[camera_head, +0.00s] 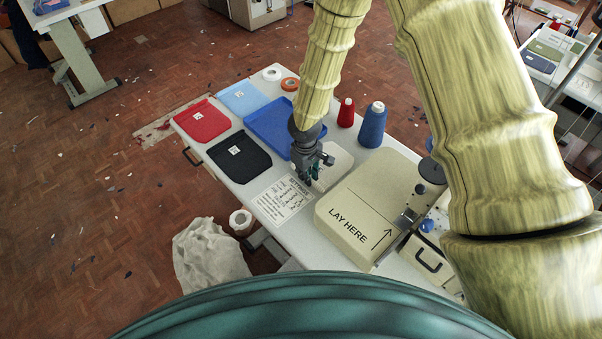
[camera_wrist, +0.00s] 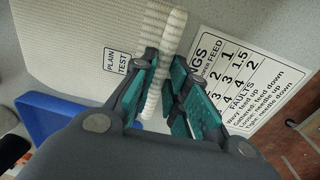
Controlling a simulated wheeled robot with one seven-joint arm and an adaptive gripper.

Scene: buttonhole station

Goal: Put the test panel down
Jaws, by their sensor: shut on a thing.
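The test panel is a cream ribbed cloth piece (camera_wrist: 75,45) with a "PLAIN TEST" label and a thick rolled edge. In the head view the panel (camera_head: 333,158) shows partly behind my gripper, over the table between the blue tray and the "LAY HERE" machine. My gripper (camera_head: 312,178) points down at it. In the wrist view my gripper (camera_wrist: 167,88) is shut on the rolled edge, with one teal finger on each side. I cannot tell whether the panel touches the table.
The blue tray (camera_head: 264,129), settings sheet (camera_head: 284,198) and "LAY HERE" machine (camera_head: 350,210) are close around. Red (camera_head: 202,121), light blue (camera_head: 243,97) and black (camera_head: 239,158) panels lie at left. Red (camera_head: 346,113) and blue (camera_head: 372,126) thread cones stand behind.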

